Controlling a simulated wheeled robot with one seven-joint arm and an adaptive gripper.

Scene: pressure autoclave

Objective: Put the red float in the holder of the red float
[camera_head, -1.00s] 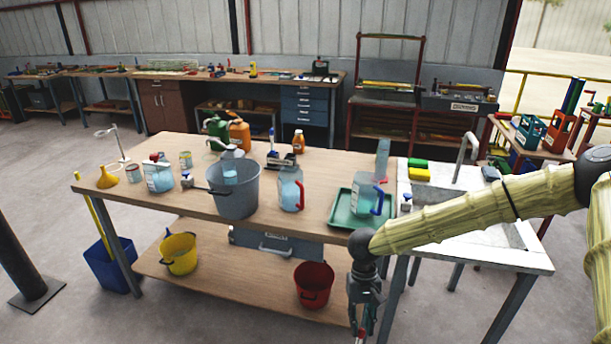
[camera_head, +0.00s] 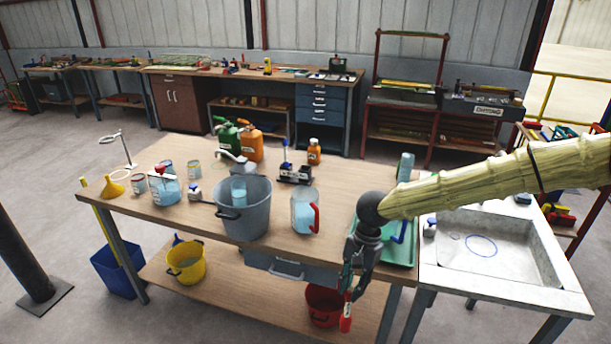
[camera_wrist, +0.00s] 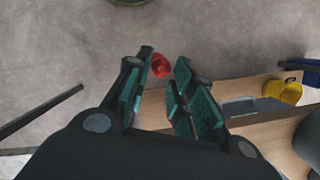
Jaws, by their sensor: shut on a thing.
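The red float (camera_head: 345,318) hangs upright from my gripper (camera_head: 348,294), which is shut on it at its upper part. Both are in front of the bench's front edge, below the tabletop. In the wrist view the red float (camera_wrist: 161,66) shows between the fingertips (camera_wrist: 163,60), over bare floor. A small dark rack (camera_head: 294,175) with a pale label stands on the bench, with a blue-topped item upright in it. It may be the holder, but I cannot read the label or make out a free slot.
A grey bucket (camera_head: 243,222), a jug with a red handle (camera_head: 305,212) and a green tray (camera_head: 403,250) stand near the bench front. A sink (camera_head: 490,240) is at the right. Yellow (camera_head: 186,262) and red (camera_head: 322,308) buckets are on the lower shelf.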

